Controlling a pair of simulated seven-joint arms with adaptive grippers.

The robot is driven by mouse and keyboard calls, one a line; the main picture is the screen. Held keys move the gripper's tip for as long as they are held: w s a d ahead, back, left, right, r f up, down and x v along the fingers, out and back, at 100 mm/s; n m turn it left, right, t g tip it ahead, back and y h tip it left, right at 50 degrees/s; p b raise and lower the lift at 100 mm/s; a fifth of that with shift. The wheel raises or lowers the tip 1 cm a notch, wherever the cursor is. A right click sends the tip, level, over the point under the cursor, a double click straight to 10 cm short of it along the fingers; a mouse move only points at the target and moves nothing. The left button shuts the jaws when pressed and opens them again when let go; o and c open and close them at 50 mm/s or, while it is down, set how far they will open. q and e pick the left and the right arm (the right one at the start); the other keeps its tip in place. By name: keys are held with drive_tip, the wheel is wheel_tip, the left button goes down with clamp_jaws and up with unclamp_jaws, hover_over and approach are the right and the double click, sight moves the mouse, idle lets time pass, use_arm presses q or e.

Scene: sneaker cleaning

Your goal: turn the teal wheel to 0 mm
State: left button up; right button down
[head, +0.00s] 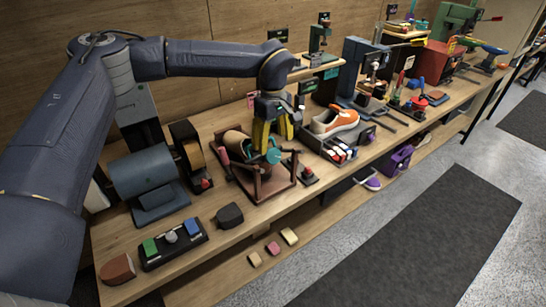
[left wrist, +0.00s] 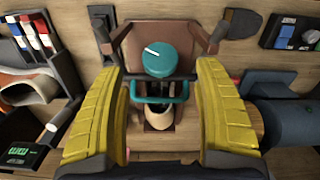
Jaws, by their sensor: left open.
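The teal wheel (head: 273,156) shows partly below my left gripper in the head view. In the left wrist view it is a round teal knob (left wrist: 170,58) with a white line pointing to the upper left. A teal bar frame (left wrist: 180,92) sits just below it in that view, over a pale, rounded form (left wrist: 160,115) in a brown stand. My left gripper (head: 275,143) points down over the wheel. Its yellow fingers (left wrist: 162,80) are apart, one on each side of the wheel, with nothing between them gripped. My right gripper is not in view.
The brown stand's base (head: 265,192) rests on the wooden bench. A grey drum machine (head: 146,180) and a button box (head: 172,240) are left. A small green-lit display (left wrist: 17,151) is unreadable.

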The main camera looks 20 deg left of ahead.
sight(273, 152)
use_arm(q)
drive_tip(key=shift+f, duration=3.25)
drive_tip(key=shift+c, duration=0.4)
drive_tip(key=c, duration=1.3)
